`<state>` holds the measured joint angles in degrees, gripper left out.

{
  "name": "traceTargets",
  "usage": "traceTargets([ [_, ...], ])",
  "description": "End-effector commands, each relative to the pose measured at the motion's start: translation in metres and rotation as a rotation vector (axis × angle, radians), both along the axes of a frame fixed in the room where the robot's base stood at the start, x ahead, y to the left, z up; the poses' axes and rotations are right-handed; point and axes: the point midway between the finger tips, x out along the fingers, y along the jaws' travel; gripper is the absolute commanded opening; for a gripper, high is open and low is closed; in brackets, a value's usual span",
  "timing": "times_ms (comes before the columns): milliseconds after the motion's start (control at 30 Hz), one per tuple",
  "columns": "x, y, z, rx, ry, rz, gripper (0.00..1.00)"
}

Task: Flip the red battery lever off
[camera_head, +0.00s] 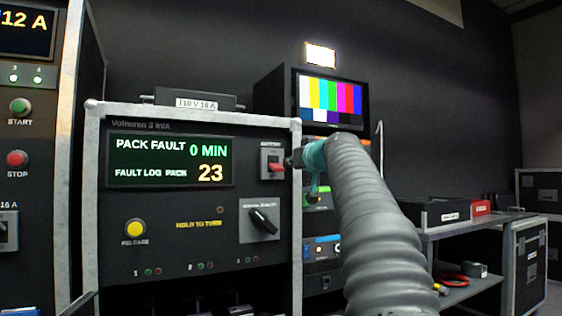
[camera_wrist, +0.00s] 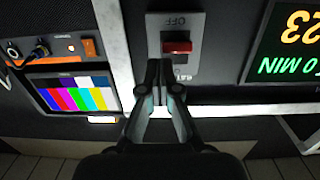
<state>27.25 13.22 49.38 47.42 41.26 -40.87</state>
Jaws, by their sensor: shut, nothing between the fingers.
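The red battery lever (camera_head: 275,166) sits on a pale plate at the upper right of the Voltwren panel, right of the display. In the wrist view, which is upside down, the red lever (camera_wrist: 177,47) shows with the word OFF on the plate beyond it. My gripper (camera_head: 291,160) is at the panel's right edge, just right of the lever. In the wrist view the closed fingertips of my gripper (camera_wrist: 165,68) overlap the plate's label end, close to the lever, with nothing between them. I cannot tell whether they touch it.
The display (camera_head: 170,161) reads PACK FAULT, 0 MIN and 23. Below are a yellow button (camera_head: 135,229) and a black rotary knob (camera_head: 263,221). The cabinet's pale frame edge (camera_head: 296,230) runs beside my gripper. A colour-bar monitor (camera_head: 330,101) stands behind.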

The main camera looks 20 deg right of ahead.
Motion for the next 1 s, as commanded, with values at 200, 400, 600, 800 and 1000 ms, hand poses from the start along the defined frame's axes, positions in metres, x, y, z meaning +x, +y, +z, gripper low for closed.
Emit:
traceTargets([
  [200,-0.001,0.005,0.011,-0.001,-0.002,0.008,0.00],
  [400,-0.010,-0.007,0.033,-0.001,-0.003,-0.010,0.00],
  [600,-0.023,-0.011,0.030,0.000,-0.003,-0.016,0.00],
  [800,-0.043,-0.010,0.012,-0.002,-0.004,-0.014,0.00],
  [1000,-0.068,-0.010,-0.010,-0.002,-0.004,-0.013,0.00],
])
